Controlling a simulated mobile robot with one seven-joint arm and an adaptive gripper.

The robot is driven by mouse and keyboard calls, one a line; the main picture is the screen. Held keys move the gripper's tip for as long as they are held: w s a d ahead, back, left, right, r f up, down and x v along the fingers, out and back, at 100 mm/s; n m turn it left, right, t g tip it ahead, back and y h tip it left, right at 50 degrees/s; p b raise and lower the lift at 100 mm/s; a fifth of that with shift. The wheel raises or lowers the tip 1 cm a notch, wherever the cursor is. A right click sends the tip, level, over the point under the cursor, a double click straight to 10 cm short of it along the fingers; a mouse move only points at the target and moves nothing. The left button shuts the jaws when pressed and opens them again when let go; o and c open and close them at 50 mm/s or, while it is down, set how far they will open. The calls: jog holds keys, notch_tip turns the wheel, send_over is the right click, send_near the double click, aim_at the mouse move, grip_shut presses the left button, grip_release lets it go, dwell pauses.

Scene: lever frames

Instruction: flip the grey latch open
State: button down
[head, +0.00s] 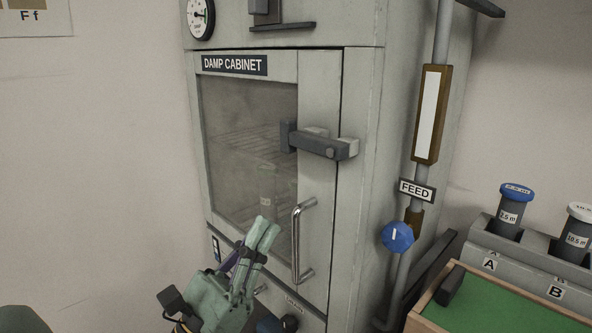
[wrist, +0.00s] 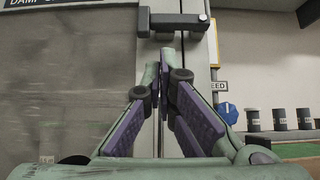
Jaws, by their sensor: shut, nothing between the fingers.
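The grey latch (head: 325,144) is on the right edge of the damp cabinet's door (head: 318,185), above the chrome handle (head: 302,240). It lies roughly level, its bar reaching from the door across the gap to the cabinet's side frame. In the wrist view the latch (wrist: 172,22) is at the top, beyond my fingertips. My gripper (head: 266,230) is in front of the lower door, below and left of the latch and apart from it. In the wrist view my gripper (wrist: 165,60) points up toward the latch with its fingers together and nothing between them.
A blue knob (head: 397,236) and the FEED pipe (head: 436,110) stand right of the cabinet. A rack (head: 520,250) with capped bottles and a green-lined tray (head: 500,303) are at the lower right.

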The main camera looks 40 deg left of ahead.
aim_at(311, 143)
jog(key=shift+h, duration=0.3)
jog(key=p+x, duration=0.4)
jog(key=x, duration=0.6)
jog(key=shift+m, duration=0.3)
